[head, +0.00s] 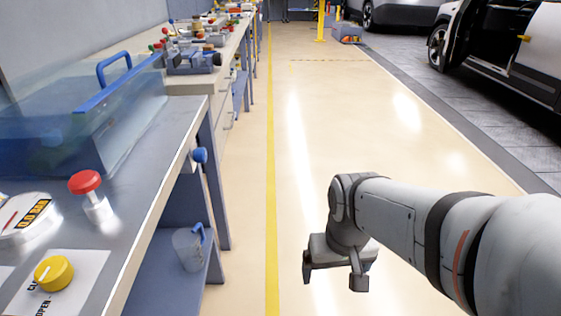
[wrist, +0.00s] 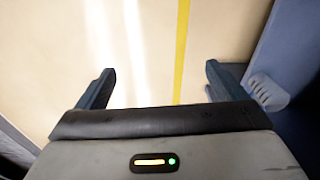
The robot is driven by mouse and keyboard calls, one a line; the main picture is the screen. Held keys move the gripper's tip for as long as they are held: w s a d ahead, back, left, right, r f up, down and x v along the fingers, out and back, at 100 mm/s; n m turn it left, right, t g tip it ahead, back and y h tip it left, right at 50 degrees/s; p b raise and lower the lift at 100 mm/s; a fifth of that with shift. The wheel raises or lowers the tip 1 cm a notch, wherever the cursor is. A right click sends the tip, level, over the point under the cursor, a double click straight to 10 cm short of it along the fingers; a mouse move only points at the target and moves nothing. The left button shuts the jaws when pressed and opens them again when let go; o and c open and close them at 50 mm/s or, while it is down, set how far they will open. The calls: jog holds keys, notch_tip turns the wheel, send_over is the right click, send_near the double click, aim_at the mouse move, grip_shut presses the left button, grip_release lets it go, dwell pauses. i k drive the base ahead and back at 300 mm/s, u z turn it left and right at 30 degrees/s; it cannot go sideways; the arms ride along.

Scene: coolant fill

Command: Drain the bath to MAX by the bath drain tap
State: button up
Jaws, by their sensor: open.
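The bath (head: 95,125) is a clear blue tank on the metal bench at left, with a blue handle on top. Its liquid level and MAX mark cannot be read. A blue knob (head: 200,155) sits at the bench's front edge, possibly the drain tap. A yellow knob (head: 54,273) sits on a white label with OPEN lettering, and a red knob (head: 85,182) stands on a metal stem; which one is the drain tap is not clear. My gripper (head: 333,274) is open and empty over the floor, right of the bench and apart from every knob. Its spread fingers show in the wrist view (wrist: 160,72).
A grey jug (head: 187,250) with a blue handle stands on the low shelf below the bench. A gauge (head: 25,217) sits at far left. A vise (head: 193,58) and tools fill the bench beyond. The aisle floor (head: 330,120) is clear; cars stand at right.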

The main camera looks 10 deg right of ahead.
aim_at(199, 153)
jog(key=u, duration=2.1)
jog(key=k, duration=1.25)
jog(key=z, duration=0.75)
